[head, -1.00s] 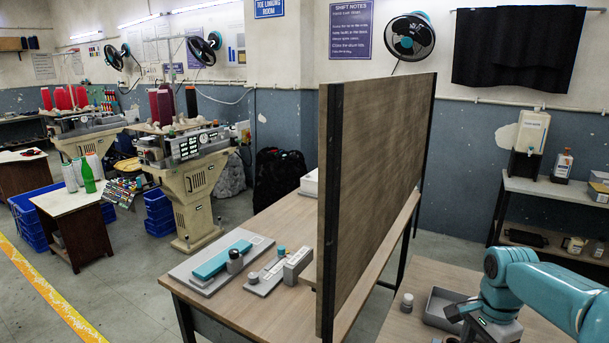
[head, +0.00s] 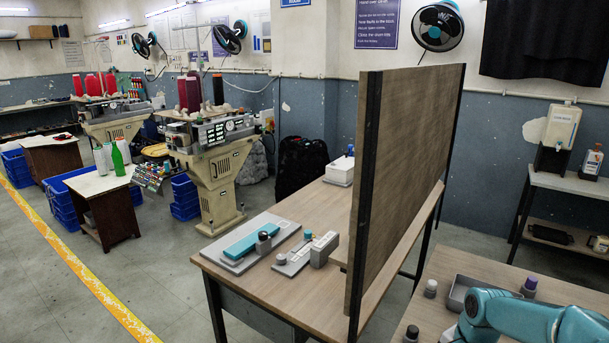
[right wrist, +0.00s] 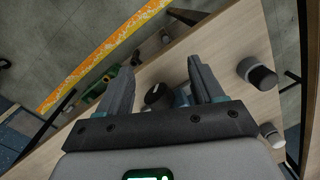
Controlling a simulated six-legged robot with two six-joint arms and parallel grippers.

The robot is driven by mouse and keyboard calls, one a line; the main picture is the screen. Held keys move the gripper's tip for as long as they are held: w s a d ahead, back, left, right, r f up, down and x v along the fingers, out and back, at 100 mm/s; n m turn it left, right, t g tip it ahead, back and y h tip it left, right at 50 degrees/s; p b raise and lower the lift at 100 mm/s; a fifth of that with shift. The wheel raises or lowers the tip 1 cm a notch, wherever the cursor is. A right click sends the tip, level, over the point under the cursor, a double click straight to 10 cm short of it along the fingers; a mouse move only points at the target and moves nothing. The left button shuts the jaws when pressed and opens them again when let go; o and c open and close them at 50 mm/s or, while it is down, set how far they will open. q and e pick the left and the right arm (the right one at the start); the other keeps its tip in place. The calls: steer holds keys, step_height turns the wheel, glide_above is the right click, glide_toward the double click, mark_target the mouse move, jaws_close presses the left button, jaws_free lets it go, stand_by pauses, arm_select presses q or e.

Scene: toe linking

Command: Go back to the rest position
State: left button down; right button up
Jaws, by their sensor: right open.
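My right arm (head: 525,315) comes in at the lower right of the head view, over the right-hand table. Its gripper is mostly below that view's bottom edge. In the right wrist view my right gripper (right wrist: 160,70) is open, with its two fingers well apart. A dark round-topped thing (right wrist: 155,97) shows between the fingers, but I cannot tell how far beyond them it is. Nothing is seen clamped. My left gripper is in neither view.
A tall wooden partition (head: 410,170) stands between the right-hand table and the left table (head: 285,290), which bears a teal-topped device (head: 252,243). Small jars (head: 430,288), a grey tray (head: 458,294) and a purple-capped bottle (head: 528,287) stand near my right arm.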

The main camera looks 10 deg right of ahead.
steer(key=s+a+f+n+y, duration=0.1)
steer(key=s+a+f+n, duration=0.2)
steer(key=a+f, duration=0.4)
steer(key=s+a+f+n+y, duration=0.1)
steer(key=s+a+f+n, duration=0.15)
steer(key=a+f, duration=0.45)
steer(key=s+a+f+n, duration=0.2)
steer(key=s+a+f, duration=0.1)
steer(key=s, duration=0.4)
steer(key=s+a+f+n, duration=0.3)
steer(key=s+a, duration=0.3)
steer(key=s, duration=0.2)
steer(key=shift+s+a+y, duration=0.15)
steer(key=shift+s+y, duration=0.05)
steer(key=shift+y, duration=0.2)
steer(key=shift+n, duration=0.25)
steer(key=c, duration=0.5)
steer(key=shift+o, duration=0.2)
steer(key=shift+s, duration=0.1)
